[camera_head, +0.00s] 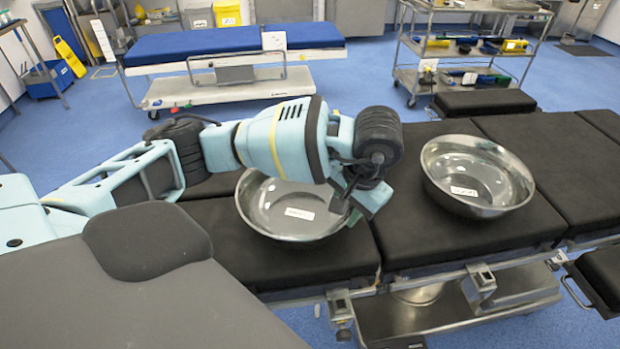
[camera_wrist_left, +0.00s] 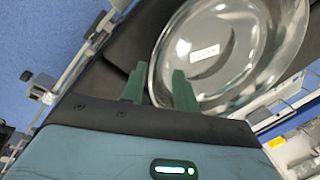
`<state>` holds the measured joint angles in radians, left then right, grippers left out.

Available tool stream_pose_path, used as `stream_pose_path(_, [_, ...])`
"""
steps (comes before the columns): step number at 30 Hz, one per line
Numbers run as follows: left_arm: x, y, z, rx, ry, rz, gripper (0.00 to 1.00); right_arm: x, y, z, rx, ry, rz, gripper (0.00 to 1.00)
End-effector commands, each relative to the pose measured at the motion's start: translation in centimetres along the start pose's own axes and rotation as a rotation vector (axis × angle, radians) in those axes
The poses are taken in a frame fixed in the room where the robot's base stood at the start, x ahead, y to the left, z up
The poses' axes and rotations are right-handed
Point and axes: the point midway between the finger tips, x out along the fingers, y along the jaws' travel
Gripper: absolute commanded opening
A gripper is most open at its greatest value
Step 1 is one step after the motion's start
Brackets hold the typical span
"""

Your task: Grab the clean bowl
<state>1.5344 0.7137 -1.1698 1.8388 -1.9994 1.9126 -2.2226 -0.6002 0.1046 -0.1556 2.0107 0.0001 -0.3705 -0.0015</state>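Two shiny metal bowls stand upright on the black padded table. The left bowl (camera_head: 265,212) and the right bowl (camera_head: 485,168) each have a white label inside, too small to read, so I cannot tell which is the clean one. My left gripper (camera_head: 346,206) is at the right rim of the left bowl, its arm hiding part of the far rim. In the left wrist view its two green fingers (camera_wrist_left: 158,84) are apart, with a bowl (camera_wrist_left: 222,70) beyond them. The rim passes between the fingers in that picture; contact is unclear. My right gripper is out of view.
The black padded operating table (camera_head: 420,242) has metal side rails (camera_head: 480,280) along its front edge. Clear padding lies between the bowls. A blue stretcher (camera_head: 195,45) and a steel cart (camera_head: 470,45) stand farther back.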

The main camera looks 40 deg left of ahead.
Motion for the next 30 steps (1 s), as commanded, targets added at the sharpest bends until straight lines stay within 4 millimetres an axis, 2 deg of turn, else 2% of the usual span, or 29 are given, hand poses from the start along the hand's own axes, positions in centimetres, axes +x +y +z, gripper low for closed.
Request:
stream_pose_path(4, [0.0,0.0,0.0,0.000,0.000,0.002,0.30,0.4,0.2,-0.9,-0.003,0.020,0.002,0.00])
stream_pose_path(8, [0.1,0.1,0.1,0.000,-0.001,0.002,0.30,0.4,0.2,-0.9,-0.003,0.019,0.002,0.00])
stream_pose_path(15, [2.2,0.1,0.1,-0.001,-0.004,0.002,0.30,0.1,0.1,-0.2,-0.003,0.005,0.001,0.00])
stream_pose_path(22, [3.0,0.1,0.1,-0.001,-0.002,0.003,0.30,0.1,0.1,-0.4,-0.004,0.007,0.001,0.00])
stream_pose_path(30, [6.5,0.2,0.1,-0.002,-0.003,0.003,0.30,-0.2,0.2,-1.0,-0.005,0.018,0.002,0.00])
